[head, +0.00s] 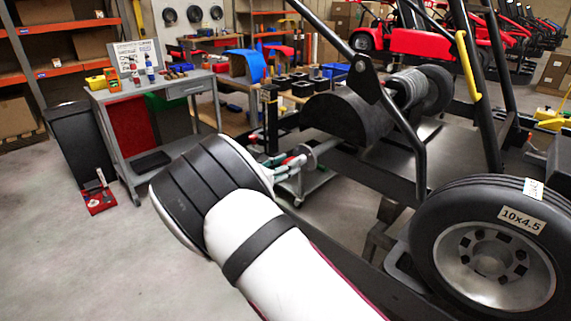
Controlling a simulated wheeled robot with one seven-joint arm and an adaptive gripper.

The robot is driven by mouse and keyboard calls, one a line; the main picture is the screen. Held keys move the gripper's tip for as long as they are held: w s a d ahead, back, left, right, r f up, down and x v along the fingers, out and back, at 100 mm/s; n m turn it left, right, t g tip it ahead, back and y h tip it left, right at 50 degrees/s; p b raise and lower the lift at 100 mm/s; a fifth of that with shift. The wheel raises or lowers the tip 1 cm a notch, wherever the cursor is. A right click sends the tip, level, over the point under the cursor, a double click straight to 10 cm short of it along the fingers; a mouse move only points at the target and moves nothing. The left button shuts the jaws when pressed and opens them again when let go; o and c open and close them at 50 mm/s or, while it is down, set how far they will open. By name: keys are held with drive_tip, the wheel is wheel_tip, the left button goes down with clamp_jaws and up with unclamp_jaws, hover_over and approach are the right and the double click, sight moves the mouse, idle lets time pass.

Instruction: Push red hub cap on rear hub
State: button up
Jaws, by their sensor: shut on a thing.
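My gripper (297,160) is at the end of my white and black arm, near the middle of the view. Its jaws are shut on a small red piece, the red hub cap (293,160), of which only a little shows between the fingers. The rear hub (310,157), a grey round flange on the end of the kart's axle, is right at the fingertips. Whether the cap touches the hub or is just short of it, I cannot tell. My wrist and fingers hide much of the cap.
The kart's black frame (410,140) rises to the right of my gripper. A wheel marked 10x4.5 (490,245) is at the lower right. A grey workbench (150,85) stands at the left. The floor (70,250) at the lower left is mostly clear.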

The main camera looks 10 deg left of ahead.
drive_tip(key=shift+b+x, duration=0.6)
drive_tip(key=shift+x, duration=1.2)
drive_tip(key=o, duration=1.4)
drive_tip(key=shift+c, duration=0.2)
drive_tip(key=v, duration=1.2)
drive_tip(key=shift+d+r, duration=0.1)
